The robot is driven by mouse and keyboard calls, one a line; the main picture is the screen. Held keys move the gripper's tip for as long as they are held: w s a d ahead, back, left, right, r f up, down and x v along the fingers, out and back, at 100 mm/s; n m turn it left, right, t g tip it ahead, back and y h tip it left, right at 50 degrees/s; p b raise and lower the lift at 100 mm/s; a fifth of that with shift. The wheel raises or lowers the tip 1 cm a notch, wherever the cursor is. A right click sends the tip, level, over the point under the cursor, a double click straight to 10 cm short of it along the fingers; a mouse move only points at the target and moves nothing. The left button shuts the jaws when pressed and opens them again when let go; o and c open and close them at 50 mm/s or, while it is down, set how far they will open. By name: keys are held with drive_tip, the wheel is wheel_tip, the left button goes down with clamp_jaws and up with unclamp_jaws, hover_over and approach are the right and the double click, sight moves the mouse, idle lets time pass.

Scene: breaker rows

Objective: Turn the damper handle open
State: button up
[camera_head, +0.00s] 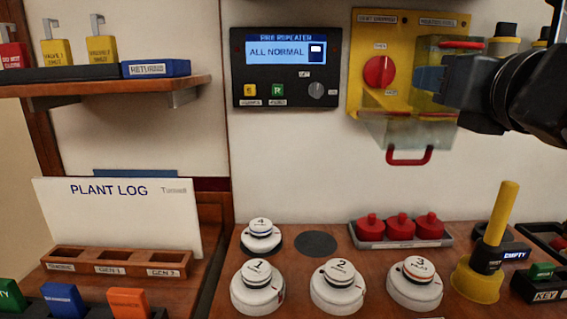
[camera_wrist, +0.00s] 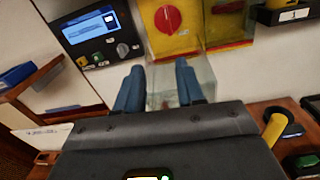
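A yellow wall panel (camera_head: 362,100) carries a round red knob (camera_head: 379,72) with a pale mark and small labels above and below it. I cannot read the labels well enough to tell which part is the damper handle. A clear cover (camera_head: 405,132) with a red handle (camera_head: 409,157) hangs at the panel's lower edge. My gripper (camera_head: 430,78) is right of the knob, in front of the panel's right part, which it partly hides. In the wrist view its two blue fingers (camera_wrist: 160,66) are apart with nothing gripped. The knob (camera_wrist: 167,18) shows beyond the fingertips there.
A black display unit (camera_head: 287,67) is on the wall left of the panel. Below, the bench holds white numbered discs (camera_head: 337,287), a tray of red knobs (camera_head: 399,228) and an upright yellow handle (camera_head: 497,212). A shelf (camera_head: 110,90) projects at left.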

drive_tip(key=s+a+f+m+t+y, duration=0.1)
drive_tip(key=s+a+f+m+y, duration=0.1)
drive_tip(key=a+m+y, duration=0.6)
drive_tip(key=s+d+f+m+h, duration=0.1)
drive_tip(key=s+f+m+h, duration=0.3)
drive_tip(key=f+m, duration=0.45)
drive_tip(key=s+d+f+m+h, duration=0.1)
drive_tip(key=s+f+m+h, duration=0.1)
drive_tip(key=s+f+m, duration=0.6)
drive_tip(key=s+d+f+m+h, duration=0.1)
drive_tip(key=s+f+m+h, duration=0.25)
drive_tip(key=f+m, duration=0.45)
drive_tip(key=s+d+f+m+g, duration=0.1)
drive_tip(key=s+d+f, duration=0.15)
drive_tip(key=s, duration=0.55)
drive_tip(key=s+d+f+m+g, duration=0.15)
drive_tip(key=s+f, duration=0.25)
drive_tip(key=s, duration=0.4)
drive_tip(key=s+d+f+m+g, duration=0.15)
drive_tip(key=s+f, duration=0.25)
drive_tip(key=s, duration=0.5)
wheel_tip(320, 180, down, 35)
drive_tip(key=s+b, duration=0.1)
drive_tip(key=b, duration=3.3)
drive_tip(key=shift+s+d+n+y+b, duration=0.2)
drive_tip(key=shift+n+y+b, duration=0.1)
drive_tip(key=shift+n+y, duration=0.15)
